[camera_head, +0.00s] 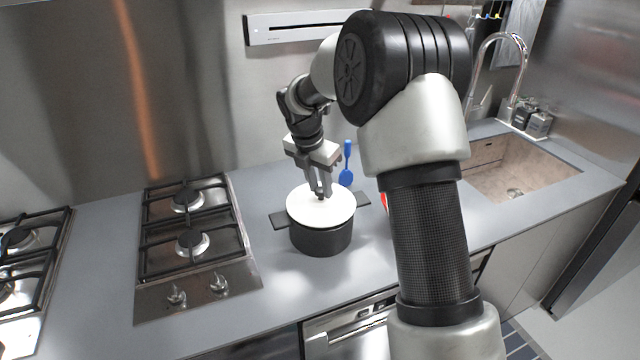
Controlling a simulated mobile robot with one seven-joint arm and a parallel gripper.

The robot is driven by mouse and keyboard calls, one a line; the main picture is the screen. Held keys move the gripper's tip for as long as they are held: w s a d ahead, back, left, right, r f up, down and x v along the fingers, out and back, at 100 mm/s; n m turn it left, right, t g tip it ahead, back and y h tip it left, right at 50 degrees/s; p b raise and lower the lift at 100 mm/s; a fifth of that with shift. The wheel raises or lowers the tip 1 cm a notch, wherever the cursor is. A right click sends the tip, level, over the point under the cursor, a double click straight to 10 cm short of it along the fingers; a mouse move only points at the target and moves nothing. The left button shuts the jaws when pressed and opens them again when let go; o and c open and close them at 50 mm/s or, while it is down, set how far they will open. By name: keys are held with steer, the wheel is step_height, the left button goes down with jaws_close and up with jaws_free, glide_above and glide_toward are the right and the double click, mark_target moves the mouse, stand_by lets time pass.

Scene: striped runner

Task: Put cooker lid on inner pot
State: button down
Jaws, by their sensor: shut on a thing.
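The cooker lid (308,211) is a white disc seen over the top of the dark inner pot (321,240). The pot stands on the grey counter right of the gas hob, with flat dark pieces showing at its left and right sides. My gripper (320,195) points down at the lid's middle and is shut on a small part there, most likely the lid's knob, which the fingers largely hide. The lid covers the pot's opening in this view. I cannot tell whether it rests on the rim or hangs just above it.
A gas hob (190,240) is to the left, with another (25,270) at the far left. A blue utensil (347,165) is behind the pot. A red thing (384,200) is partly hidden by my arm. The sink (510,175) is at the right. Counter in front of the pot is clear.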

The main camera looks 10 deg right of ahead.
steer(key=shift+f, duration=0.4)
steer(key=c, duration=1.4)
jaws_free()
steer(key=shift+r, duration=0.1)
